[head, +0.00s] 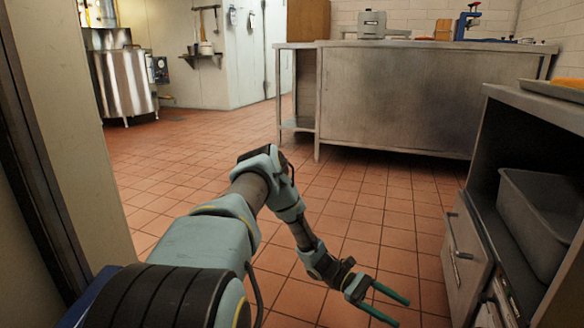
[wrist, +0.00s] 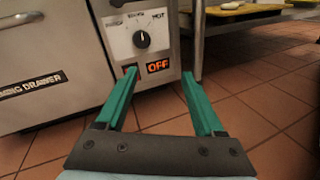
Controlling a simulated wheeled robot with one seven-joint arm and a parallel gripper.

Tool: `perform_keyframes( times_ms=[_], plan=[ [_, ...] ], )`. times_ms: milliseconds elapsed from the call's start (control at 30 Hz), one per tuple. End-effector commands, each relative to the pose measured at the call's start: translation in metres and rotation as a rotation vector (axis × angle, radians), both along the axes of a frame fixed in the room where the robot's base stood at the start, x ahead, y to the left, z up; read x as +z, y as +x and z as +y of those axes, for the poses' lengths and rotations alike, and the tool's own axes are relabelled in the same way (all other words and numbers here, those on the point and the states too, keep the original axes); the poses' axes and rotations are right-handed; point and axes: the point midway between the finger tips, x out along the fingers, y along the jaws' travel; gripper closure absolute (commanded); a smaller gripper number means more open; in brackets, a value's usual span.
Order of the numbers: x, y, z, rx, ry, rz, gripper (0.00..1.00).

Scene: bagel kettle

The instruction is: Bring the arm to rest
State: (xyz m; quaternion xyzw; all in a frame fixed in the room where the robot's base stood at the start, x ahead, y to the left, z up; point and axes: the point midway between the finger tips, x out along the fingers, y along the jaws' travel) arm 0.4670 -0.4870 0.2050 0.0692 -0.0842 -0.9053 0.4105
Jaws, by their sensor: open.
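My arm reaches forward from the lower left of the head view and bends down to the right. My gripper (head: 389,303) has green fingers and is low over the tiled floor, left of the cabinet on the right. In the wrist view my gripper (wrist: 162,82) has its two green fingers wide apart with nothing between them. Past the fingertips is a metal warming drawer (wrist: 60,60) with a control panel (wrist: 141,38) that has a black knob and a lit OFF sign. I cannot tell whether the fingers touch the panel.
A steel cabinet (head: 462,253) with drawers and a grey bin (head: 540,222) stands on the right. A steel counter (head: 395,100) is ahead, with devices on top. A wall edge (head: 75,130) is close on the left. The red tile floor (head: 200,150) between is clear.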

Motion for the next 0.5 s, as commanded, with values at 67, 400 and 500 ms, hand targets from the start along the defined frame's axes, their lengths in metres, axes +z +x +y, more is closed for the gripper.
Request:
perform_keyframes(
  times_ms=[67, 400, 500],
  plan=[
    [0.028, 0.003, 0.018, -0.062, 0.061, -0.107, 0.30],
    [0.117, 0.015, 0.115, -0.277, 0.316, -0.550, 0.30],
    [0.146, 0.019, 0.146, -0.326, 0.385, -0.677, 0.30]
  ],
)
